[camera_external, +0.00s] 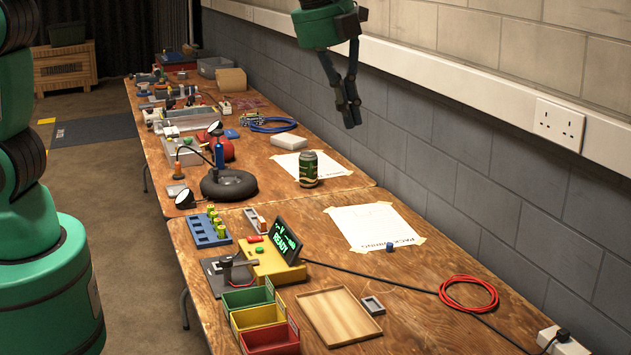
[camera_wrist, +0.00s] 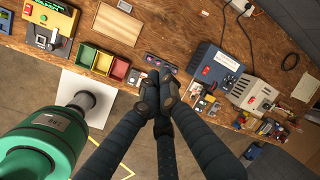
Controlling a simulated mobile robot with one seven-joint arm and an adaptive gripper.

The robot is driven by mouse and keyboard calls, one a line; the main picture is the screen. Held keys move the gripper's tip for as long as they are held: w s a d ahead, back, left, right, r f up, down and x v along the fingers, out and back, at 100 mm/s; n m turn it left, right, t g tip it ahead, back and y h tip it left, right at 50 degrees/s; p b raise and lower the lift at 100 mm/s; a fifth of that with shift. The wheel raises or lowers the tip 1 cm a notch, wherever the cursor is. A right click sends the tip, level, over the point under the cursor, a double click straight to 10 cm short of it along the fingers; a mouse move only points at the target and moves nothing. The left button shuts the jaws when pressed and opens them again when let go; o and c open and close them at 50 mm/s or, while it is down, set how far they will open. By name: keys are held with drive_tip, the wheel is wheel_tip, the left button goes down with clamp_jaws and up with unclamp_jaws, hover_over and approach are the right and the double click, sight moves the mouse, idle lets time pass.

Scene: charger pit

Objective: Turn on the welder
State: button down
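No label names the welder, and I cannot tell for sure which machine it is. A yellow machine (camera_external: 275,262) with a tilted black display (camera_external: 286,242) reading "READY" in green sits on the near table; it also shows at the top left of the wrist view (camera_wrist: 62,18). The wrist view also shows a blue box (camera_wrist: 228,72) with a red switch (camera_wrist: 206,71), and a light grey box (camera_wrist: 247,92) to its right. My gripper (camera_external: 349,112) is high above the tables, apart from everything. Its fingers meet, empty, in the wrist view (camera_wrist: 160,82).
Red, yellow and green bins (camera_external: 258,316), a wooden tray (camera_external: 338,316) and a red cable coil (camera_external: 468,293) lie on the near table (camera_external: 420,318). A green can (camera_external: 308,168) and a black tyre (camera_external: 229,187) stand farther back. A wall with a socket (camera_external: 558,123) borders the right side.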

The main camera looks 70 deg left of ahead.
drive_tip(key=w+d+f+m, duration=0.2)
drive_tip(key=d+f+m, duration=0.5)
drive_tip(key=d+f, duration=0.4)
drive_tip(key=w+d+f+m+g, duration=0.1)
drive_tip(key=w+d+f+m, duration=0.1)
drive_tip(key=d+f+m, duration=0.5)
drive_tip(key=d+f, duration=0.4)
drive_tip(key=d, duration=0.6)
drive_tip(key=shift+w+d+y, duration=0.15)
drive_tip(key=shift+d+y, duration=0.1)
drive_tip(key=shift+y, duration=0.05)
drive_tip(key=shift+f, duration=0.2)
drive_tip(key=f, duration=0.4)
drive_tip(key=w+f+b, duration=0.1)
drive_tip(key=f, duration=0.4)
drive_tip(key=w+f+b, duration=0.1)
drive_tip(key=f, duration=0.3)
drive_tip(key=shift+f, duration=0.25)
